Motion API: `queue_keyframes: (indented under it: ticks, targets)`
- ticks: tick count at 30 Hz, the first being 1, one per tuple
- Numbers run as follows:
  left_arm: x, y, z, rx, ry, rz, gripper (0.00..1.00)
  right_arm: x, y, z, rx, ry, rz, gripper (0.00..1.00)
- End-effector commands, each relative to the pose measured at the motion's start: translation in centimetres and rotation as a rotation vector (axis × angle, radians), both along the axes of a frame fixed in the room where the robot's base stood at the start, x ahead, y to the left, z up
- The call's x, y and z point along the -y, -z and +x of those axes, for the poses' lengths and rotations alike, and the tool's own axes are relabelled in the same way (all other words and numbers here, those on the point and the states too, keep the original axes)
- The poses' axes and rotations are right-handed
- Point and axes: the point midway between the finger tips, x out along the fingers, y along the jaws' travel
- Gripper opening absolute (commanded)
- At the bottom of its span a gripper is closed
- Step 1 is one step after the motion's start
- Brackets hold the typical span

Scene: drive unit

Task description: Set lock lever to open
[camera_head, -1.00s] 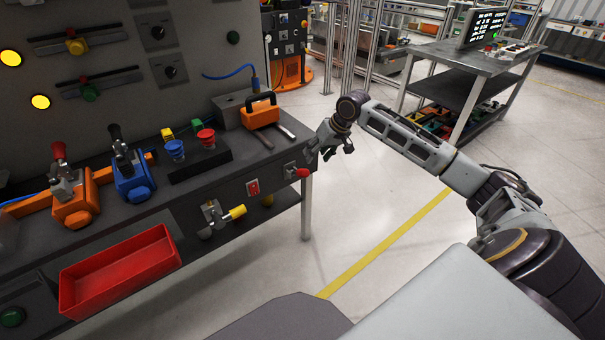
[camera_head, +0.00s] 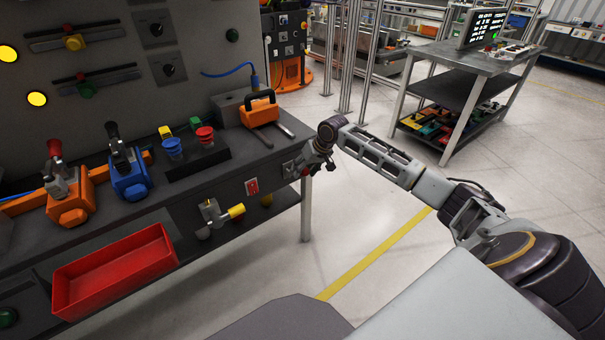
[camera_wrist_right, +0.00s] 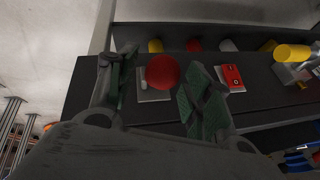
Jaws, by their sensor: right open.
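The lock lever shows in the right wrist view as a round red knob (camera_wrist_right: 162,72) in front of a small grey plate (camera_wrist_right: 150,97) on the dark bench front. In the head view a little of the red knob (camera_head: 304,171) shows beside my right gripper (camera_head: 317,165), which partly hides the lever. My right gripper (camera_wrist_right: 163,88) is open, with one finger on each side of the knob in the wrist view. I cannot tell whether a finger touches it. My left gripper is in neither view.
A red switch plate (camera_head: 252,187) and a yellow-handled valve (camera_head: 235,211) sit on the bench front, left of the lever. A red bin (camera_head: 115,270) is at the lower left.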

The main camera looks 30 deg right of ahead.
Motion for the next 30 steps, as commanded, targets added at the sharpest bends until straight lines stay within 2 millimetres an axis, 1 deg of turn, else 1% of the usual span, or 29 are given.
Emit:
queue_keyframes:
  ticks: [3,7,19,20,30]
  targets:
    - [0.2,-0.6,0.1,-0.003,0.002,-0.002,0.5,-0.2,1.0,0.4,0.0,0.001,0.0,0.5]
    - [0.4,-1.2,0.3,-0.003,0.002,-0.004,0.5,-0.3,1.7,0.7,0.0,0.0,-0.001,0.5]
    - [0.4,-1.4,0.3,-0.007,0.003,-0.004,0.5,-0.4,1.9,0.9,0.001,0.0,-0.001,0.5]
    - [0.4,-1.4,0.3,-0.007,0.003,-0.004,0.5,-0.4,1.9,0.9,0.001,0.001,-0.001,0.48]
    - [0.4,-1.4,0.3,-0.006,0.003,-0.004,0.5,-0.4,1.9,0.9,0.0,0.0,-0.001,0.04]
